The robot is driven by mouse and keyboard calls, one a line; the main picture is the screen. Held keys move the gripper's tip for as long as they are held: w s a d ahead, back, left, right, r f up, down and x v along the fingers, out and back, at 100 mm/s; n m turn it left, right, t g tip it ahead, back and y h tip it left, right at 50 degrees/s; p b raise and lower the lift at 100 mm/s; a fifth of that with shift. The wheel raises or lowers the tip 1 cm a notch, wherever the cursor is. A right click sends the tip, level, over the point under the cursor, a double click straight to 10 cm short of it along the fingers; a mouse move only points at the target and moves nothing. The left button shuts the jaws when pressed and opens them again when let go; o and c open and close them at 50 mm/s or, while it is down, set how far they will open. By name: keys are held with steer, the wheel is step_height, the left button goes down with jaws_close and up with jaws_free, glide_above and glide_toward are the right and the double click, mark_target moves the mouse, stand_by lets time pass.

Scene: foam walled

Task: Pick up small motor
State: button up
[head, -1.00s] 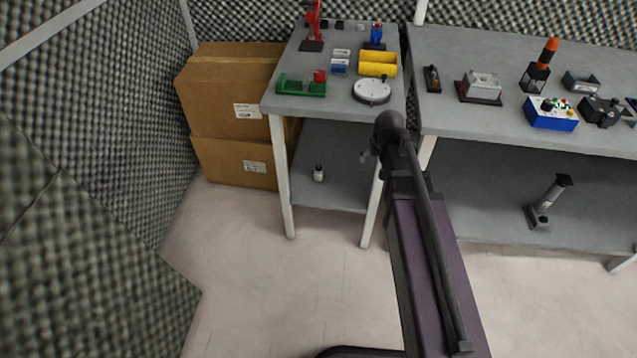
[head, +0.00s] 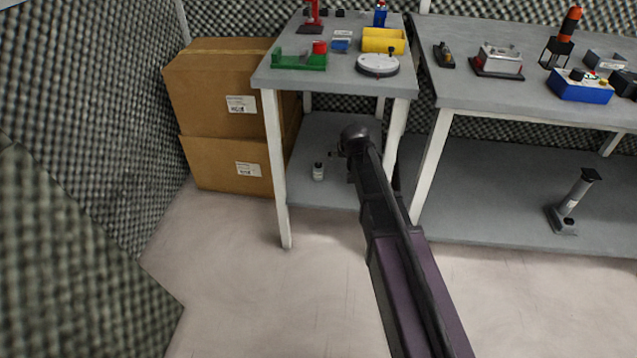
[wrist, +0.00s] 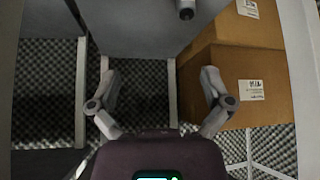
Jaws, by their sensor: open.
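A small upright cylinder (head: 318,171), pale with a dark top, stands on the lower shelf of the left table; it is probably the small motor, but it is too small to be sure. A dark-ended cylinder (wrist: 186,9), likely the same thing, is cut off by the top edge of the wrist view. My gripper (wrist: 160,74) is open and empty, its two fingers spread wide, apart from the cylinder. In the head view my arm's end is over the lower shelf, right of the cylinder, and my wrist mostly hides the fingers.
The left table's top (head: 300,79) is above the shelf, and a white leg (head: 277,170) stands at its front left corner. Stacked cardboard boxes (head: 205,95) are at the left. A second table (head: 480,95) holding several devices is at the right. Foam walls surround; the floor in front is clear.

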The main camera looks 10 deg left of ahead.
steer(key=t+b, duration=0.1)
steer(key=b, duration=0.7)
glide_toward(319, 167)
steer(key=s+d+r, duration=0.1)
steer(key=s+d, duration=0.1)
steer(key=shift+w+a+n+t+y+b, duration=0.3)
steer(key=shift+w+a+y+b, duration=0.1)
steer(key=shift+w+b, duration=0.1)
steer(key=shift+f, duration=0.1)
steer(key=shift+b+x, duration=3)
steer(key=shift+x, duration=1.25)
steer(key=shift+w+f, duration=0.1)
steer(key=b+x, duration=0.2)
steer(key=shift+a+f, duration=0.25)
steer(key=shift+f, duration=0.2)
steer(key=shift+b+x, duration=0.95)
steer(key=shift+x, duration=0.2)
steer(key=shift+r, duration=0.1)
